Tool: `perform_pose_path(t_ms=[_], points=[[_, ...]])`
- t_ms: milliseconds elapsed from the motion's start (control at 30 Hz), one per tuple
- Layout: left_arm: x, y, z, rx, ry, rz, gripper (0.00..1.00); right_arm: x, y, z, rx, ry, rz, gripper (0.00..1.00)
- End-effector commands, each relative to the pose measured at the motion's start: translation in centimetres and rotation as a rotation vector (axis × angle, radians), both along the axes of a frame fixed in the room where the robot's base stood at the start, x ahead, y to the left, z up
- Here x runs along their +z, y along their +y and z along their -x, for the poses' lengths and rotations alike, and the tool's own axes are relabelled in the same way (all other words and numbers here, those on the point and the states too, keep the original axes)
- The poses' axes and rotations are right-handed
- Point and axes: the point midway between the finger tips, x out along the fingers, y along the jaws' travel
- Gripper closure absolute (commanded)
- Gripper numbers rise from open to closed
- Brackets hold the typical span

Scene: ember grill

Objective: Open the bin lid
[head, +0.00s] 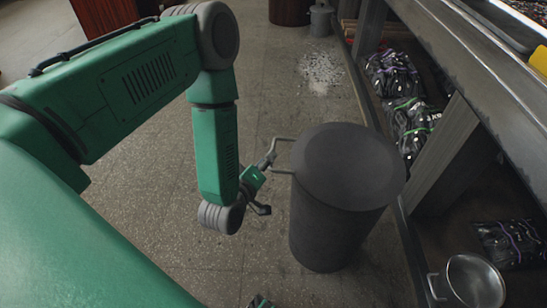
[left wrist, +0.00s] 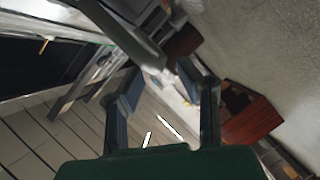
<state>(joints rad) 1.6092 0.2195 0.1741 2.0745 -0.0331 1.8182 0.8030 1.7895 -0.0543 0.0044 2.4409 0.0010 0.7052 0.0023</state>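The bin (head: 325,235) is a dark grey cylinder standing on the floor in the head view. Its round flat lid (head: 345,162) lies closed on top. In the left wrist view, my left gripper (left wrist: 166,92) shows two fingers well apart. A grey bar, likely the handle (left wrist: 128,36), reaches toward the gap between them; contact is unclear. A small green and dark part at the head view's bottom edge may be my right gripper.
A grey counter (head: 455,50) runs along the right, with bagged goods (head: 410,125) on its lower shelf. A metal pot (head: 470,282) stands at bottom right. White debris (head: 322,70) lies on the floor behind the bin. The floor left of the bin is clear.

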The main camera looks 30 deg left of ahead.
Motion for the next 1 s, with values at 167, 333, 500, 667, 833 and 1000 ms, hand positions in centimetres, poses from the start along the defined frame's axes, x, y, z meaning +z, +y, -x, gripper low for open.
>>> perform_pose_path(t_ms=[167,333,500,667,833,1000], points=[[-0.7,0.3,-2.9,0.000,-0.003,-0.002,0.69,-1.2,0.0,0.0,0.001,0.000,0.000,0.66],[-0.9,0.3,-4.1,0.000,0.000,-0.005,0.69,-1.5,0.0,0.0,0.001,0.000,0.000,0.66],[-0.8,0.3,-4.5,-0.001,-0.001,-0.006,0.69,-1.5,0.0,0.0,0.001,0.000,0.000,0.66],[-0.9,0.4,-4.4,-0.001,0.001,-0.004,0.69,-1.5,0.0,0.0,0.000,0.000,0.000,0.66],[-0.9,0.5,-4.4,0.000,0.000,-0.002,1.00,-1.5,0.0,0.0,0.000,0.000,0.000,0.66],[-0.8,0.6,-4.4,0.000,0.001,-0.004,1.00,-1.4,0.0,0.0,0.000,0.000,0.000,0.66]])
